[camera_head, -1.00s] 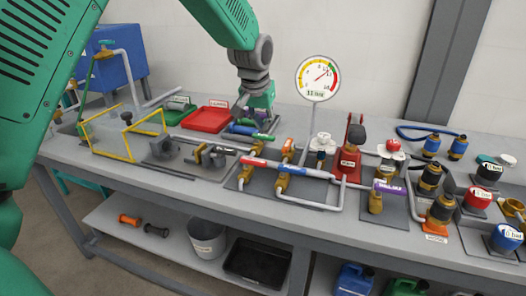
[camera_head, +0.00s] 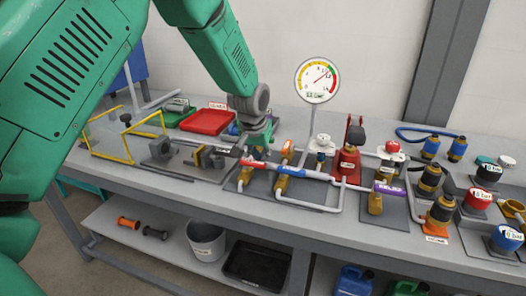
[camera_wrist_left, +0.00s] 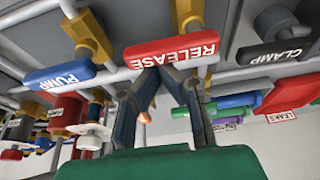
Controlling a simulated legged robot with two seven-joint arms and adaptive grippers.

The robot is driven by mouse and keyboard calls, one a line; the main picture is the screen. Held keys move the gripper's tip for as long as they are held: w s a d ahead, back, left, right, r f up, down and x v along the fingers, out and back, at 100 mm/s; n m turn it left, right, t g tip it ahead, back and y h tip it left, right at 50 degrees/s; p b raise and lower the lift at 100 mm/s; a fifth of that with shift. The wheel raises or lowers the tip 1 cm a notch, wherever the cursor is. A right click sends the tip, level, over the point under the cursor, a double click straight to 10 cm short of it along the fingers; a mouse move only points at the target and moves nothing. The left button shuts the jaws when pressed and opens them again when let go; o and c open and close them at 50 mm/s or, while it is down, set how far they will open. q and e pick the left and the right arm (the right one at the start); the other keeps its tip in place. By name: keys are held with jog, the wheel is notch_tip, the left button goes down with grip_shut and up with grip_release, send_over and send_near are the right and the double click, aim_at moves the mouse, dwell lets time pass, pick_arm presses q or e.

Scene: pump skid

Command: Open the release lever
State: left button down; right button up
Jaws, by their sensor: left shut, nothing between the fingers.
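The red release lever (camera_head: 258,164) lies level across its brass valve in the middle of the bench. In the left wrist view its RELEASE label (camera_wrist_left: 172,46) reads upside down. My left gripper (camera_head: 254,151) is just behind the lever in the head view. In the left wrist view my left gripper (camera_wrist_left: 159,72) has its fingertips together at the lever's lower edge, with nothing held; I cannot tell whether they touch it. My right gripper is not in view.
The blue pump lever (camera_wrist_left: 60,76) and the dark clamp lever (camera_wrist_left: 278,54) stand on either side of the release lever. A round gauge (camera_head: 317,78) rises behind. A red tray (camera_head: 207,121) and a yellow-framed clear guard (camera_head: 120,135) are at left.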

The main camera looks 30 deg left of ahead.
pick_arm(q)
jog(key=shift+a+f, duration=0.1)
jog(key=shift+f, duration=0.05)
jog(key=shift+a, duration=0.25)
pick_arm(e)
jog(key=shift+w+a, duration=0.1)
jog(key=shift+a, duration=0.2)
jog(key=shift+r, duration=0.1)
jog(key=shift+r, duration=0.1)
